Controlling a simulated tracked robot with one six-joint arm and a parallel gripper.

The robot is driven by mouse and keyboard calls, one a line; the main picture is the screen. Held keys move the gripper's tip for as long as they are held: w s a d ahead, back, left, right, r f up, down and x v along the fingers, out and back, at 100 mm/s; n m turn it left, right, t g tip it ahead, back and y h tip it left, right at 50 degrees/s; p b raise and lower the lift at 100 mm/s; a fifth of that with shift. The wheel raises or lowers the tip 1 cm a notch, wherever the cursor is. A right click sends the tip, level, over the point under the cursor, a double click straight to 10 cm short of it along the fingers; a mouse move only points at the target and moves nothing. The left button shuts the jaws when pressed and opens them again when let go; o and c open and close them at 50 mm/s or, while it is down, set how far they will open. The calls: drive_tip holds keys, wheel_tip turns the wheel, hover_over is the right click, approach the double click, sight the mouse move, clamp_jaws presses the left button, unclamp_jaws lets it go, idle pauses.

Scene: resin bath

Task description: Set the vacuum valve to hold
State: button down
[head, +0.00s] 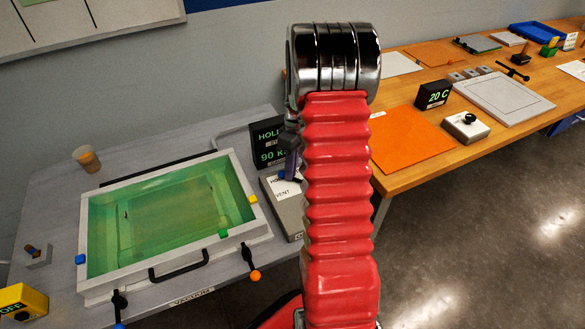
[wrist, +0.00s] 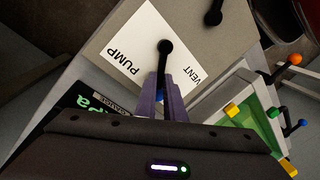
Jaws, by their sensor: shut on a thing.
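The vacuum valve is a grey box (head: 286,215) right of the bath; it also shows in the wrist view (wrist: 110,32). Its white label (wrist: 137,45) reads PUMP on the left and VENT on the right. A black lever (wrist: 164,60) runs from a round end on the label down between my purple fingers. My gripper (wrist: 163,92) is shut on the lever, with a bit of blue at the fingertips. In the head view my gripper (head: 288,165) is over the box, partly hidden by my arm. The dark display (head: 268,146) behind the box reads HOLD and 90 k, partly cut off.
The resin bath (head: 88,235) with green liquid stands left of the valve, with clamps and a black handle on its front. A cup (head: 87,159) stands behind it. A wooden bench (head: 400,190) on the right holds an orange sheet (head: 410,140) and a 20 C display (head: 433,95).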

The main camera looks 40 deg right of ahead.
drive_tip(key=shift+a+n, duration=0.2)
drive_tip(key=shift+n, duration=0.4)
drive_tip(key=shift+s, duration=0.1)
drive_tip(key=c, duration=1.8)
unclamp_jaws()
drive_tip(key=shift+c, duration=0.2)
wheel_tip(320, 180, up, 14)
drive_tip(key=w+d, duration=0.1)
drive_tip(key=d, duration=0.1)
drive_tip(key=shift+w+d+f, duration=0.15)
drive_tip(key=shift+d+f, duration=0.05)
drive_tip(key=shift+f, duration=0.05)
